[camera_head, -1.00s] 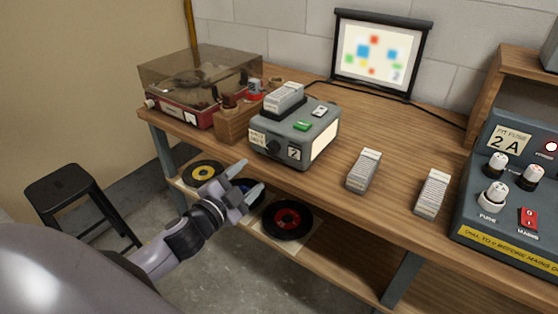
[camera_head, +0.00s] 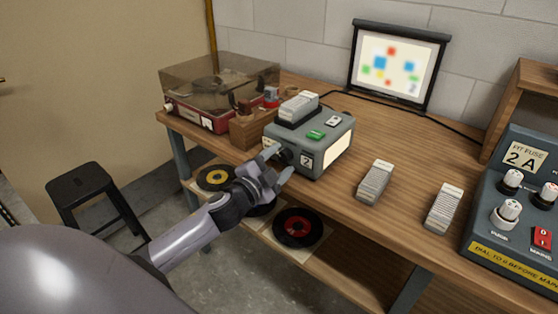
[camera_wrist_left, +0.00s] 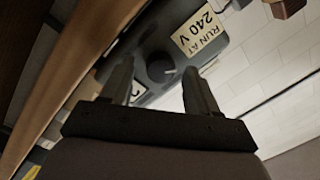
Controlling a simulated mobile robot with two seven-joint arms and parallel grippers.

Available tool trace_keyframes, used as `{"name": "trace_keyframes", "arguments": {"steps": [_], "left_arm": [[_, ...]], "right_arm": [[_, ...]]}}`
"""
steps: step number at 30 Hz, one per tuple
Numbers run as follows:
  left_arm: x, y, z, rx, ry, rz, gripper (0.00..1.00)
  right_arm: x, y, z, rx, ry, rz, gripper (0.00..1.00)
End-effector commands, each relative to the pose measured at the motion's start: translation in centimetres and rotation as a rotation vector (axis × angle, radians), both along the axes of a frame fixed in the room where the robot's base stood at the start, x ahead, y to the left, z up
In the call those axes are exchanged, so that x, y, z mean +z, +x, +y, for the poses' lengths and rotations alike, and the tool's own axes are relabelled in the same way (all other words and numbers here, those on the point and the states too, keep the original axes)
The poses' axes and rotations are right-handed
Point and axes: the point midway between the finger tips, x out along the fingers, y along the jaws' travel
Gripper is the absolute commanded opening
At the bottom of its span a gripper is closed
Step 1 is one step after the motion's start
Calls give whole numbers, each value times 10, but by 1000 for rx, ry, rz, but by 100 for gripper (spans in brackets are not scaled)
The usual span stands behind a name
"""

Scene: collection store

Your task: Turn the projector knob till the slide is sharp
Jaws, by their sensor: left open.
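The grey-green slide projector (camera_head: 335,150) stands on the bench with a slide tray in its top. Its dark round knob (camera_head: 285,156) is on the front face; the knob also shows in the left wrist view (camera_wrist_left: 160,68). My left gripper (camera_head: 277,164) is open just in front of the knob. In the left wrist view its two fingers (camera_wrist_left: 157,88) lie on either side of the knob's line, with a gap to it; I cannot see contact. The screen (camera_head: 388,66) on the wall side shows blurred coloured squares. My right gripper is not in view.
A record player (camera_head: 205,115) and a wooden block rack (camera_head: 250,130) stand left of the projector. Two slide trays, one nearer (camera_head: 375,182) and one farther right (camera_head: 444,208), lie to the right. A fuse panel (camera_head: 510,220) is at far right. Records lie on the lower shelf (camera_head: 275,255).

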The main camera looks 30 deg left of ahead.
Motion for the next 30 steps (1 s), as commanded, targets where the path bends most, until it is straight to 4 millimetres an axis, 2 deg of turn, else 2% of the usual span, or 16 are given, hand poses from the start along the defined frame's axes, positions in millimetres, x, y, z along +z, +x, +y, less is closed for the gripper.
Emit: {"name": "trace_keyframes", "arguments": {"steps": [10,11,15,16,22,30], "left_arm": [[0,4,0,0,0,0,60],[0,4,0,0,0,0,57],[0,4,0,0,0,0,11],[0,4,0,0,0,0,4],[0,4,0,0,37,-3,4],[-1,4,0,0,280,-23,4]], "right_arm": [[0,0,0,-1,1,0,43],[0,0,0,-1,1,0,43],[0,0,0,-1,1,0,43],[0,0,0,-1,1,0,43],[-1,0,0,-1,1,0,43],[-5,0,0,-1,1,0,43]]}}
